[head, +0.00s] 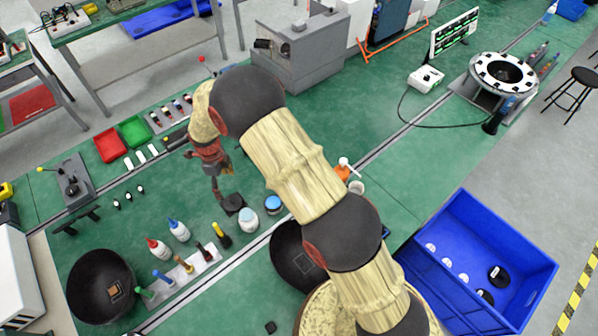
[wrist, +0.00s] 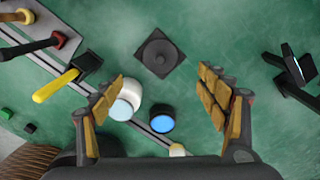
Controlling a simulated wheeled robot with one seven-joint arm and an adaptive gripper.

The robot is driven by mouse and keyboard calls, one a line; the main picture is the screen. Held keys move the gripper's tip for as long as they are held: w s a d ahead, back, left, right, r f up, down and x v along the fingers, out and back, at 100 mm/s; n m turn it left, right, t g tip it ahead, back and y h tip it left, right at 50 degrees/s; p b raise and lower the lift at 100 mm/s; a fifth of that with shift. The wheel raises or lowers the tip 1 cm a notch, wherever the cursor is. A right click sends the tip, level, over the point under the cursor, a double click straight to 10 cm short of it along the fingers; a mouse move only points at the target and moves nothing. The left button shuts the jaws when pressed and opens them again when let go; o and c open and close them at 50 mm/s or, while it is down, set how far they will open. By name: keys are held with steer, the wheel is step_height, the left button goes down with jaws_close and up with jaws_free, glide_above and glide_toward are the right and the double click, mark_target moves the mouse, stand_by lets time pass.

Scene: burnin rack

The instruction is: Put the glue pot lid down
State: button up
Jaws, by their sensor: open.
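A dark round piece with a raised knob, which looks like the glue pot lid (wrist: 160,52), lies on a dark square pad (wrist: 178,65). In the head view the pad (head: 233,204) and what is on it show as one dark patch. My gripper (wrist: 162,80) is open and empty, its fingers spread above the bench; in the head view it (head: 216,188) is just above and left of the pad. A white pot (wrist: 130,92) with a pale blue top stands beside the pad, also in the head view (head: 248,219). A blue-topped pot (wrist: 161,122) is close to it.
White bottles (head: 158,249), a black bowl (head: 84,295) and a blue crate (head: 425,272) are around.

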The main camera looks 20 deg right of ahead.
steer(key=s+d+r+n+t, duration=0.1)
steer(key=s+d+r+n, duration=0.3)
steer(key=r, duration=0.6)
steer(key=s+d+r+n+t, duration=0.1)
steer(key=d+r+n, duration=0.2)
steer(key=d+r, duration=0.45)
steer(key=s+d+r+n+t, duration=0.1)
steer(key=s+d+r+n, duration=0.2)
steer(key=r, duration=0.9)
steer(key=s+d+r+n+t, duration=0.1)
steer(key=s+d+r+n, duration=0.2)
steer(key=s, duration=0.5)
steer(key=s+d+r+n, duration=0.3)
steer(key=s+d+n, duration=0.2)
steer(key=s, duration=0.3)
steer(key=s+d+r+n+t, duration=0.1)
steer(key=s+d+r+n, duration=0.2)
steer(key=s, duration=0.5)
steer(key=shift+d+n+t, duration=0.3)
steer(key=shift+d+n, duration=0.25)
steer(key=shift+n, duration=0.15)
steer(key=shift+r, duration=0.1)
